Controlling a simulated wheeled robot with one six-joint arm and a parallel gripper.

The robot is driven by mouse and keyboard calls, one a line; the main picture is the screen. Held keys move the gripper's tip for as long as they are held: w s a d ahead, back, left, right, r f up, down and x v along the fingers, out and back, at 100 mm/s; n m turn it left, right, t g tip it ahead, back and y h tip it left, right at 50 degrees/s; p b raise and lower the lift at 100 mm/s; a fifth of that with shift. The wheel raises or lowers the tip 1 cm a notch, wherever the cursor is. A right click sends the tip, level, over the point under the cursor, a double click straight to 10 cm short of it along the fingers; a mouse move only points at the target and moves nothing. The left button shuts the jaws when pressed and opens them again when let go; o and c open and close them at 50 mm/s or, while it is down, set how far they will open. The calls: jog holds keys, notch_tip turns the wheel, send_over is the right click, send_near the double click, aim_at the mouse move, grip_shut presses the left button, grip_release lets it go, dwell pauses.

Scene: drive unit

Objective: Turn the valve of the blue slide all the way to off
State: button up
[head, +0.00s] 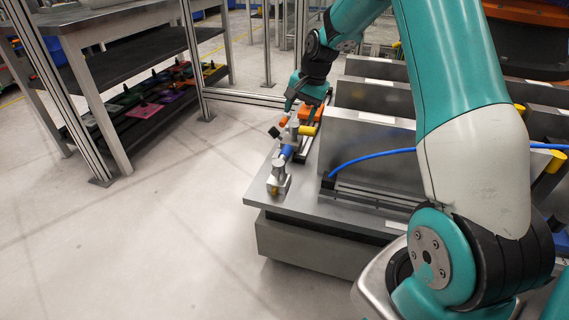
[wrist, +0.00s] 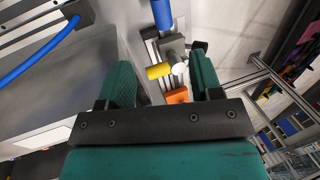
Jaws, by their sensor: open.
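A blue cylindrical part (head: 286,151) sits on the rail along the left edge of the metal unit, and it shows at the top of the wrist view (wrist: 162,14). A yellow cylindrical part (head: 306,130) lies just behind it, and in the wrist view (wrist: 158,71) it is between my fingers. Beside it are a grey block (wrist: 172,47) and a black knob (head: 274,132). An orange part (wrist: 177,96) is also between the fingers. My gripper (head: 293,108) is open, with its fingers apart above these parts. I cannot tell which part is the valve handle.
A blue hose (head: 372,156) runs over the unit to the right. Upright metal plates (head: 370,138) stand close to the right of the rail. A shelf rack (head: 130,65) with coloured pieces stands at the left. The floor (head: 150,220) between is clear.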

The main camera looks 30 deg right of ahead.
aim_at(286, 153)
jog(key=b+x, duration=0.4)
jog(key=x, duration=1.2)
jog(key=shift+a+f+b, duration=0.1)
jog(key=shift+f+b, duration=0.15)
jog(key=shift+b, duration=0.15)
jog(key=shift+c, duration=0.3)
grip_shut()
